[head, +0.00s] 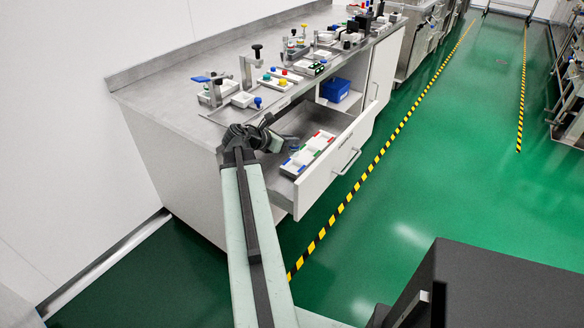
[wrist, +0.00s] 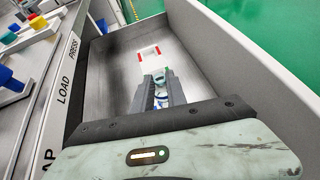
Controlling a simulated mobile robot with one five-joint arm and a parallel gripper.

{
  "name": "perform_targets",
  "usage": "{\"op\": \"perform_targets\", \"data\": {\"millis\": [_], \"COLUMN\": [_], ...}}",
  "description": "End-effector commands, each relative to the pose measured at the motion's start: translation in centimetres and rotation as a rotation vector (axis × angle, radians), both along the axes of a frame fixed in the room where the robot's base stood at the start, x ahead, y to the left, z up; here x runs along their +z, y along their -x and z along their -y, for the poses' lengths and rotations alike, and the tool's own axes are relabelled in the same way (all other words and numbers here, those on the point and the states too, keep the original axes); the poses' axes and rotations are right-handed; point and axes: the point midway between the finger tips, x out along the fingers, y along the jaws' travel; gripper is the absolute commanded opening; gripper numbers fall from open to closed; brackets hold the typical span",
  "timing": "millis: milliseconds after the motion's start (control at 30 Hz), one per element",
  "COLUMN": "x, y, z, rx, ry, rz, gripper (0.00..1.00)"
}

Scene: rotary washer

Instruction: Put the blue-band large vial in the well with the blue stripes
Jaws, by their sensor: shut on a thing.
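My gripper (wrist: 158,92) is shut on a small vial (wrist: 161,97) with a blue band, seen between the fingers in the wrist view; the fingers hide much of it. The white well block (head: 316,146) lies in the open drawer, with red, green and blue stripes along its edges. In the wrist view its red-striped end (wrist: 149,53) shows past my fingertips, and my gripper hides the nearer part. The gripper is over the drawer, above or near the block; the height of the vial over the wells cannot be told.
The open drawer (head: 327,186) has raised walls around the block and a front handle. The bench top (head: 170,95) above it carries several fixtures and coloured knobs. A blue bin (head: 335,89) stands in the open shelf to the right. Green floor lies clear beyond the drawer.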

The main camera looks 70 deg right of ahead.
Motion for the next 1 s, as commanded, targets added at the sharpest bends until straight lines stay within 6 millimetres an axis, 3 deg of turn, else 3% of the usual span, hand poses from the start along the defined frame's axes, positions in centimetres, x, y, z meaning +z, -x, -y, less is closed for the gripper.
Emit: {"op": "perform_targets", "data": {"millis": [33, 100, 300, 533, 900, 933, 1000], "x": [-2.4, -3.5, -3.6, -7.3, -7.4, -7.3, -7.2], "y": [0.0, 0.0, 0.0, 0.1, 0.1, 0.1, 0.1], "z": [0.0, 0.0, 0.0, 0.0, 0.1, 0.1, 0.0], "rx": [0.000, 0.000, -0.001, -0.001, -0.002, -0.002, -0.002], "ry": [0.000, 0.000, 0.000, 0.000, 0.000, 0.000, 0.000], "rz": [0.000, 0.000, 0.000, 0.000, 0.000, 0.000, 0.000], "gripper": [0.00, 0.00, 0.00, 0.00, 0.00, 0.20, 0.39]}}
